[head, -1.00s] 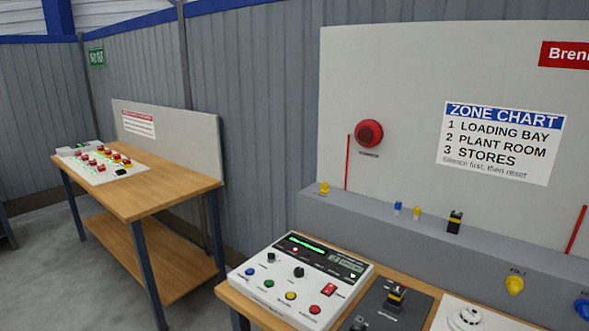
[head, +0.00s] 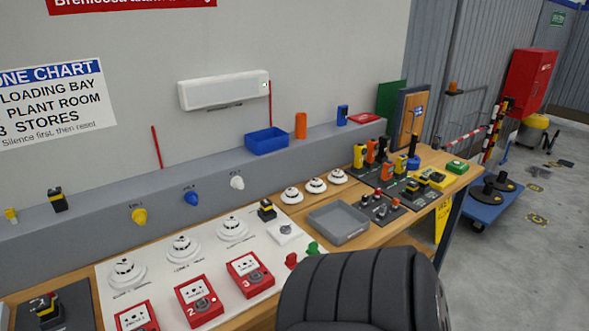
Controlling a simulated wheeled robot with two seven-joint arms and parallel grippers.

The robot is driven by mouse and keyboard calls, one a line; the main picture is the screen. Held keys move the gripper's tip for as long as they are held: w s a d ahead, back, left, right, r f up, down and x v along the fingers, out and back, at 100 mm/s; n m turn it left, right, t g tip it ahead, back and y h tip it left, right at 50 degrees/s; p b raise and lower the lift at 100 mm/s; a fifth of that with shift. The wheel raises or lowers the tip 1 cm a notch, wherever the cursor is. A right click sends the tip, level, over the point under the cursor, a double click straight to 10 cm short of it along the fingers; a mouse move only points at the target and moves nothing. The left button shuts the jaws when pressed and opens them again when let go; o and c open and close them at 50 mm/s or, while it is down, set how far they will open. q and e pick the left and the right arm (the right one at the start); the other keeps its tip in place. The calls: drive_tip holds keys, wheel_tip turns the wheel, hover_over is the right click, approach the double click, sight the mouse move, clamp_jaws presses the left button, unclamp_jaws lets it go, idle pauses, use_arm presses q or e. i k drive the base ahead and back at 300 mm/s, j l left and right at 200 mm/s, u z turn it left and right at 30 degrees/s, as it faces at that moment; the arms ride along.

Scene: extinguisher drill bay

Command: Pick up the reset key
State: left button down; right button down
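I cannot tell for sure which thing is the reset key. Small knob-like pieces in yellow (head: 139,216), blue (head: 191,198) and white (head: 237,182) sit on the front of the grey ledge under labels too small to read. A small red piece (head: 291,260) and a green piece (head: 313,248) stand at the right edge of the white panel. Small black-and-yellow pieces stand on the ledge (head: 58,200), on the panel (head: 266,209) and on a dark plate at lower left (head: 46,307). Neither of my grippers is in view.
The wooden bench (head: 377,236) carries red call points (head: 199,300), white detectors (head: 183,249) and a grey tray (head: 340,223). A blue bin (head: 266,141) sits on the ledge. A black ribbed shape (head: 350,290) hides part of the bench front.

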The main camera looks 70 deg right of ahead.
sight(291, 259)
drive_tip(key=k+j+z, duration=0.15)
drive_tip(key=z, duration=2)
